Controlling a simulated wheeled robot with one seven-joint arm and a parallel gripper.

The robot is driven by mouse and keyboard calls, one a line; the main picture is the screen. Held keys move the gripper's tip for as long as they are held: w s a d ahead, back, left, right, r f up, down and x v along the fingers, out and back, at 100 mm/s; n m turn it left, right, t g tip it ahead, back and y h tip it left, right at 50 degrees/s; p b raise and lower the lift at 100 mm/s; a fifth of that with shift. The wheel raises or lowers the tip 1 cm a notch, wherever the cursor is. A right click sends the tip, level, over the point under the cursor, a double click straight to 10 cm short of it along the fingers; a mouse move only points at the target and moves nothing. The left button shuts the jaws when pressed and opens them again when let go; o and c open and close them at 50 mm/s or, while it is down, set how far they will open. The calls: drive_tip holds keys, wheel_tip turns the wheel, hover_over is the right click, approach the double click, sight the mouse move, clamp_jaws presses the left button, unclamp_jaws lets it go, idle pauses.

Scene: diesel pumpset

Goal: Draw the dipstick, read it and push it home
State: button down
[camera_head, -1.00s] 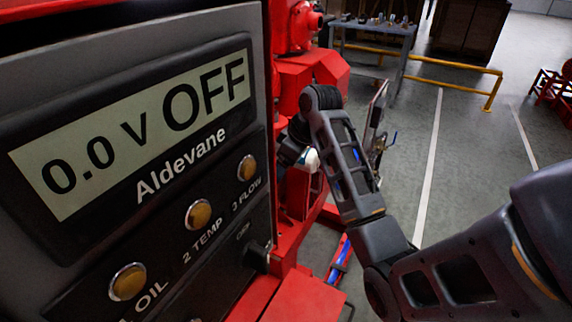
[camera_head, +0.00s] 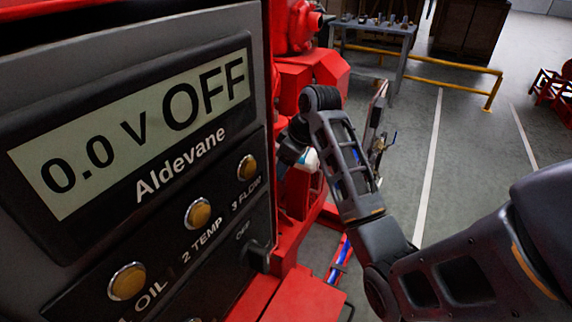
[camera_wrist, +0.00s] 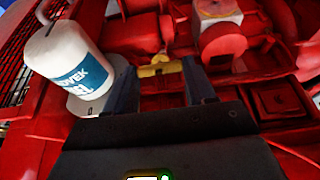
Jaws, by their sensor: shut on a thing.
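The dipstick's yellow handle (camera_wrist: 160,68) shows in the wrist view, between the tips of my two dark fingers. My gripper (camera_wrist: 160,76) is shut on it. The rest of the dipstick is hidden, so I cannot tell how far it is in or out, and no oil mark is visible. In the head view my arm reaches down beside the red pumpset (camera_head: 312,70), and the gripper's fingers are hidden behind the control panel.
A white and blue canister (camera_wrist: 75,68) stands close left of my gripper. The grey control panel (camera_head: 225,140) reads 0.0 V OFF and fills the head view's left. A yellow rail (camera_head: 445,65) and a workbench (camera_head: 375,30) stand behind.

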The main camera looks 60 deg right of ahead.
drive_tip(key=b+x, duration=0.1)
drive_tip(key=x, duration=0.2)
drive_tip(key=w+b+x, duration=0.1)
drive_tip(key=x, duration=0.3)
drive_tip(key=w+r+x, duration=0.1)
drive_tip(key=x, duration=0.2)
drive_tip(key=shift+w+f+b, duration=0.35)
drive_tip(key=shift+b, duration=0.05)
